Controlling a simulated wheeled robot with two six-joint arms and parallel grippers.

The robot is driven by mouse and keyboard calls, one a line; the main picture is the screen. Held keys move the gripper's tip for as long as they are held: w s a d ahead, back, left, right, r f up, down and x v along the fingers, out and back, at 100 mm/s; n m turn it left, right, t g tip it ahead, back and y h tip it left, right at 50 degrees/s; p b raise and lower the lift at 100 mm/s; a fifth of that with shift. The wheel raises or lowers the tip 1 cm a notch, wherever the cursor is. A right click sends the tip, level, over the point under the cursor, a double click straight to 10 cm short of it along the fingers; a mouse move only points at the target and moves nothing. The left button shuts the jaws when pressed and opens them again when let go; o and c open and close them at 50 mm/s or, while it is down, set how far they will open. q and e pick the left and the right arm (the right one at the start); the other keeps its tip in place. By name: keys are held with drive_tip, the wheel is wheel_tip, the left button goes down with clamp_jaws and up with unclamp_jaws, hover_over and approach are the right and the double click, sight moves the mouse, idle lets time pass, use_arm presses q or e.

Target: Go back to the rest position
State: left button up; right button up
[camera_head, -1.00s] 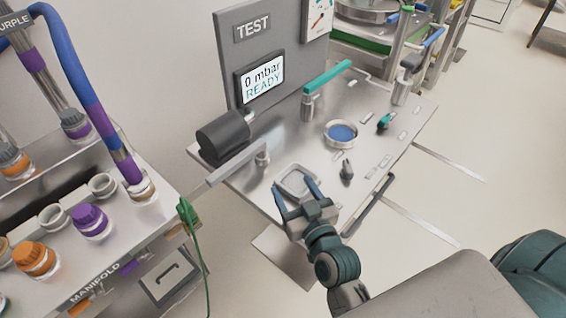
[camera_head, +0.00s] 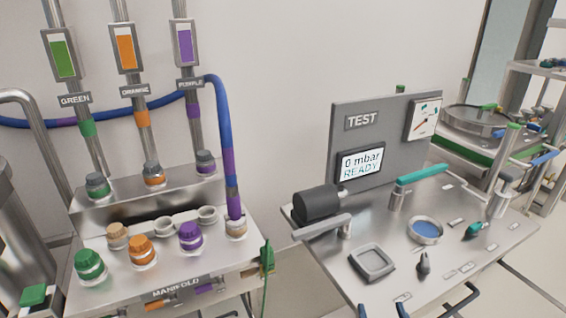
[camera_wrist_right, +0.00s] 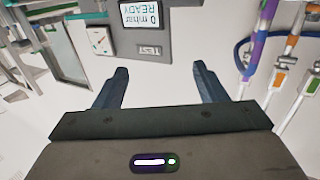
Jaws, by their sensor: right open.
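My right gripper (camera_head: 382,304) shows only by its blue fingertips at the bottom edge of the head view, in front of the test bench. In the right wrist view its two fingers (camera_wrist_right: 160,88) stand wide apart with nothing between them. That view is upside down and shows the test panel (camera_wrist_right: 172,20) beyond the fingers. The rest of my right arm is out of the head view. My left gripper is in neither view.
The test bench (camera_head: 350,287) carries a square tray (camera_head: 373,262), a round dish with a blue centre (camera_head: 425,230), a black cylinder (camera_head: 316,203) and a teal-handled lever (camera_head: 421,175). The manifold (camera_head: 215,268) with coloured caps stands left. A dark handle (camera_head: 459,301) runs along the bench's front.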

drive_tip(key=s+d+f+n+g, duration=0.1)
drive_tip(key=s+d+f+g, duration=0.2)
drive_tip(key=s+f+g, duration=0.55)
drive_tip(key=s+d+f+g, duration=0.4)
drive_tip(key=s+f+g, duration=0.15)
drive_tip(key=s, duration=0.55)
wheel_tip(320, 180, down, 30)
drive_tip(key=d+f+g, duration=0.1)
drive_tip(key=d+g, duration=0.1)
drive_tip(key=d, duration=0.1)
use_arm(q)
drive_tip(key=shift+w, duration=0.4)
use_arm(e)
drive_tip(key=s+f, duration=1.8)
drive_tip(key=s, duration=0.1)
drive_tip(key=shift+d+m+g+h, duration=0.3)
drive_tip(key=shift+d+g+h, duration=0.05)
drive_tip(key=shift+g+h, duration=0.05)
